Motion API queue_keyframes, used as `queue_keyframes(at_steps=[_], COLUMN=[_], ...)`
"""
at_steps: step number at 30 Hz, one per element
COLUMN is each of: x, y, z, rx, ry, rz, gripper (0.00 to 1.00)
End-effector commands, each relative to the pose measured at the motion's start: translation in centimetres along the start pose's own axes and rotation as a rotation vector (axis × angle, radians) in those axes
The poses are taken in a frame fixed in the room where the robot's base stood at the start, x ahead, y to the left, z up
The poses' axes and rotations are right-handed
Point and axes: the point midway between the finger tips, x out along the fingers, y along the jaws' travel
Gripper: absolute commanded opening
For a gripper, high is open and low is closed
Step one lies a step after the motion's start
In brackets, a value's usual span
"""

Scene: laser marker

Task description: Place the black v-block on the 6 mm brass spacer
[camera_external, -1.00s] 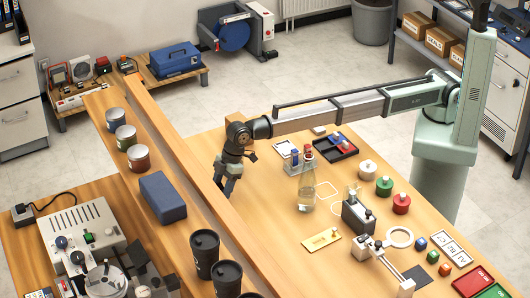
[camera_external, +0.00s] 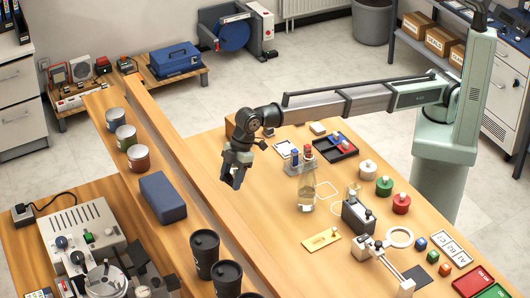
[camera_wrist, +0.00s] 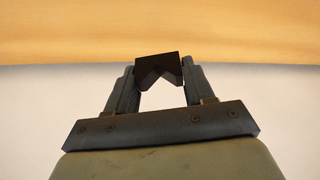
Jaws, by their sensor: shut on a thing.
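My gripper (camera_external: 233,181) hangs pointing down over the left part of the wooden table, beside the long raised shelf. In the wrist view my gripper (camera_wrist: 158,75) is shut on the black v-block (camera_wrist: 157,63), whose V notch faces the wrist between the two fingers. In the external view the block is hard to tell from the dark fingers. A flat brass-yellow plate (camera_external: 321,239), which looks like the 6 mm brass spacer, lies on the table to the lower right of my gripper, apart from it. Its top is bare except for a small mark or knob.
A clear bottle (camera_external: 307,190) and its rack stand between my gripper and the table's right side. A grey block device (camera_external: 357,216), a white ring (camera_external: 399,237) and a black tray (camera_external: 335,147) stand farther right. The table left of the brass plate is clear.

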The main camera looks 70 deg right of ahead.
Motion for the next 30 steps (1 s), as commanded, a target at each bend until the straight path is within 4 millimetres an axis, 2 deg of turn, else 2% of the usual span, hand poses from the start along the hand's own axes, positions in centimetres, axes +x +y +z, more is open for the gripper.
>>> queue_keyframes(at_steps=[1,8,12,18,24,28,30], x=[0.0,-0.3,-0.8,-1.9,-3.0,-3.7,-4.0], y=[-2.5,-12.6,-18.7,-26.4,-31.3,-33.3,-33.7], z=[-0.4,-1.0,-0.4,1.5,3.7,5.5,6.5], rx=[-0.023,-0.116,-0.173,-0.246,-0.281,-0.266,-0.237], ry=[0.0,0.0,0.001,0.001,0.001,0.001,0.001], rz=[-0.01,-0.048,-0.071,-0.102,-0.115,-0.11,-0.097], gripper=[0.22,0.22,0.22,0.22,0.22,0.22,0.22])
